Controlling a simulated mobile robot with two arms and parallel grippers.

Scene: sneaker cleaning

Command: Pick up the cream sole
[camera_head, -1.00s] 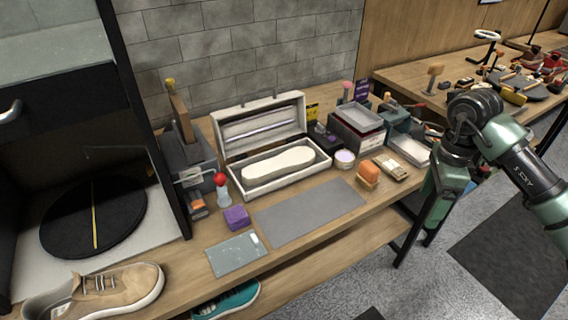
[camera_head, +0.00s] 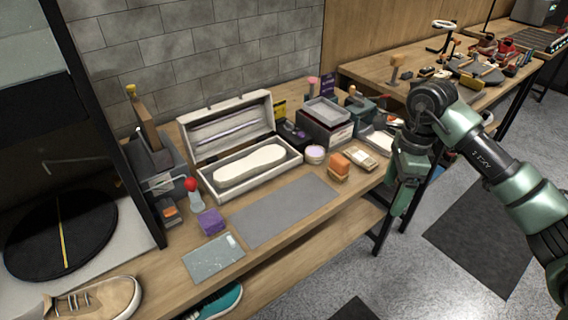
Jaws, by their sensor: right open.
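The cream sole (camera_head: 250,165) lies flat in the open white box (camera_head: 212,196) on the wooden workbench, with the box lid raised behind it. My right gripper (camera_head: 403,200) hangs beside the bench's right end, pointing down, well to the right of the sole. It is empty, and its fingertips are too small to make out clearly. My left gripper is not in the view.
A grey mat (camera_head: 285,210) lies in front of the box, with a purple block (camera_head: 211,222) and an orange brush (camera_head: 338,166) near it. A red-topped bottle (camera_head: 193,196) stands at the box's left. A tan shoe (camera_head: 95,300) is at lower left.

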